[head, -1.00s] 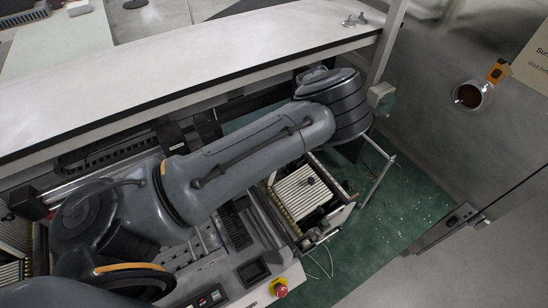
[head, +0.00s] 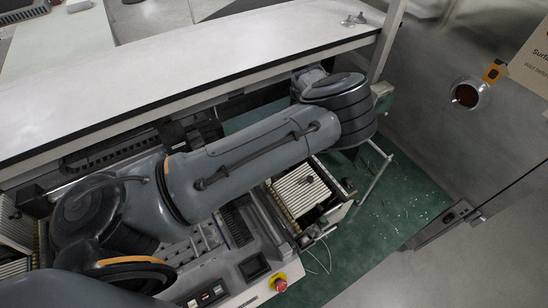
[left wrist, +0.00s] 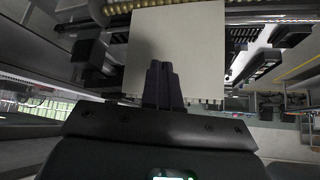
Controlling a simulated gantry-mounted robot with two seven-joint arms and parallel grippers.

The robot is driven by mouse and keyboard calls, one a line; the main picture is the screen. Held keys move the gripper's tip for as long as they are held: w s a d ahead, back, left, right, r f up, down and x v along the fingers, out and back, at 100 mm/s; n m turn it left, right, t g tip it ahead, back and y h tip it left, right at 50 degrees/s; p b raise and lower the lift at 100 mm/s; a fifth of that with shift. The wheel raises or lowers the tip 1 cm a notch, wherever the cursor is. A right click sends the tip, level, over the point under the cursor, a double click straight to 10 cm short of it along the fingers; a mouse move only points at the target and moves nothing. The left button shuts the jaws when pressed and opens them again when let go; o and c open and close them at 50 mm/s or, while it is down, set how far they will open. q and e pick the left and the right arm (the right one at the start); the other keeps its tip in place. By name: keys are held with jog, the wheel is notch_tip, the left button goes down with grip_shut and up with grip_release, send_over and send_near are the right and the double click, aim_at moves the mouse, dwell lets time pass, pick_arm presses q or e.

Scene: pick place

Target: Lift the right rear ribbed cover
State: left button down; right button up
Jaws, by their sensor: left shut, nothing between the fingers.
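A pale ribbed cover (head: 300,187) with a small dark knob (head: 308,180) on top sits in a frame right of the machine in the head view. My left arm passes over its upper-left side. I cannot tell whether this is the right rear cover. My left gripper is hidden behind my arm in the head view. In the left wrist view my left gripper (left wrist: 164,72) is shut and empty, its fingertips in front of a plain pale panel (left wrist: 200,45). I cannot tell whether they touch it. My right gripper is not in view.
More ribbed parts (head: 14,232) stand at the far left. A long white shelf (head: 200,70) runs above the machine. An upright post (head: 389,40) and a slanted metal rail (head: 374,180) stand near my wrist. A red button (head: 280,285) is on the front panel.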

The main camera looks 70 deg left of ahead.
pick_arm(q)
jog(key=w+a+r+b, duration=0.1)
jog(key=w+r+b, duration=0.1)
jog(key=w, duration=0.4)
jog(key=shift+w+r, duration=0.4)
jog(key=shift+r, duration=0.1)
dwell(0.3)
